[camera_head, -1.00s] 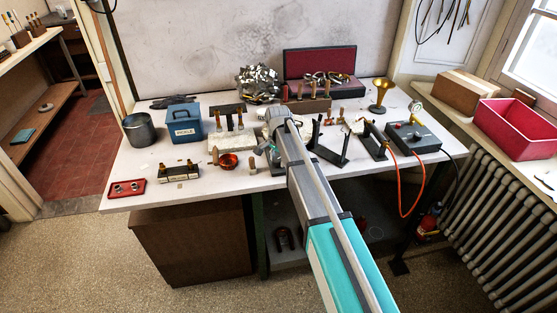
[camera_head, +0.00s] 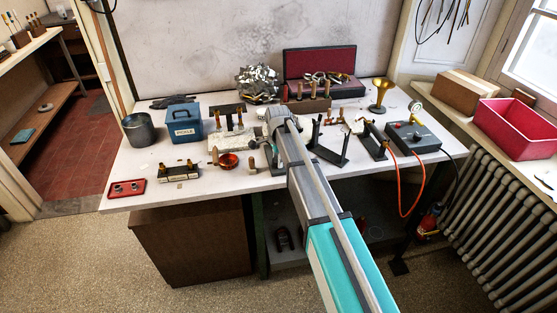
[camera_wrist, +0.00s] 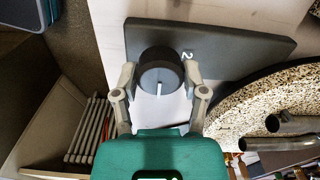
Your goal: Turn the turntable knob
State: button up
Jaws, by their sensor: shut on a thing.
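The turntable knob (camera_wrist: 160,60) is a round black knob with a white pointer line, in the middle of the wrist view. It stands on a dark panel (camera_wrist: 240,47) marked with a 2. The fingers of my gripper (camera_wrist: 160,76) are on the knob's left and right sides, shut on it. The white line points nearly straight along the picture's vertical. A speckled round surface (camera_wrist: 250,112), seemingly the turntable, lies to the right of the knob. In the head view my arm hides the knob and most of my gripper.
Metal tubes (camera_wrist: 285,143) lie over the speckled surface. On the bench, a blue box (camera_head: 183,122), a copper-coloured bowl (camera_head: 229,161), a brass horn piece (camera_head: 381,92) and a dark control box (camera_head: 413,138) stand around my arm.

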jog(key=o, duration=1.2)
jog(key=shift+c, duration=0.2)
